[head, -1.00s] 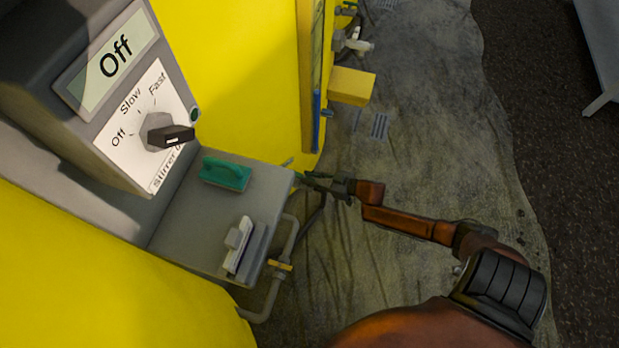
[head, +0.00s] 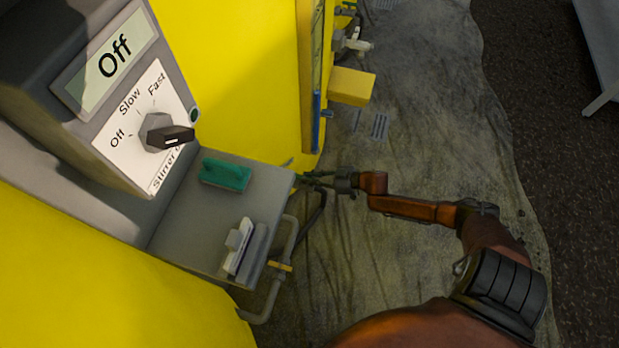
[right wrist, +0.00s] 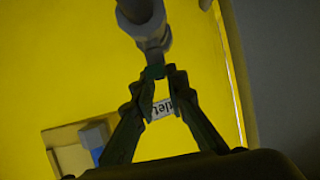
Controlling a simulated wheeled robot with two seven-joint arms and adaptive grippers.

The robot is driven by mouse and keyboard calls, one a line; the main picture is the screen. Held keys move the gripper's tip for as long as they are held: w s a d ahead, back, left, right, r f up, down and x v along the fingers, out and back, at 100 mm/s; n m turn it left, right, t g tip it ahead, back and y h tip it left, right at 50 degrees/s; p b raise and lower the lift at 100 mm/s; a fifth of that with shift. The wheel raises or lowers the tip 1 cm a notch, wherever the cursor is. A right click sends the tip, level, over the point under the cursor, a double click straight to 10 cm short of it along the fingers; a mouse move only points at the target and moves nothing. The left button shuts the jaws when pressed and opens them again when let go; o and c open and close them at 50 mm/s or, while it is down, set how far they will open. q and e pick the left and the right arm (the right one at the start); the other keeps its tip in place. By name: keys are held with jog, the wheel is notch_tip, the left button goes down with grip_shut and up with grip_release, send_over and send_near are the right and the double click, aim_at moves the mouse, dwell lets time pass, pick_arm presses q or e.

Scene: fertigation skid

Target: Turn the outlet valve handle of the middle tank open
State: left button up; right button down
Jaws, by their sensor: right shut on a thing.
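The yellow tank (head: 235,70) fills the upper middle of the head view, and its yellow wall (right wrist: 60,60) fills most of the right wrist view. My right gripper (head: 305,178) is low beside the tank, past the shelf's corner. My left gripper is not in view.
A grey shelf (head: 185,235) with a green block (head: 226,174) and a white-grey item (head: 238,250) juts out just left of my right gripper. A stirrer control box (head: 85,100) stands above it. A grey pipe (head: 285,250) runs below.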

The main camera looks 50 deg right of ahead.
jog(key=c, duration=2.3)
grip_release()
jog(key=o, duration=0.3)
jog(key=shift+o, duration=0.3)
jog(key=v, duration=1.2)
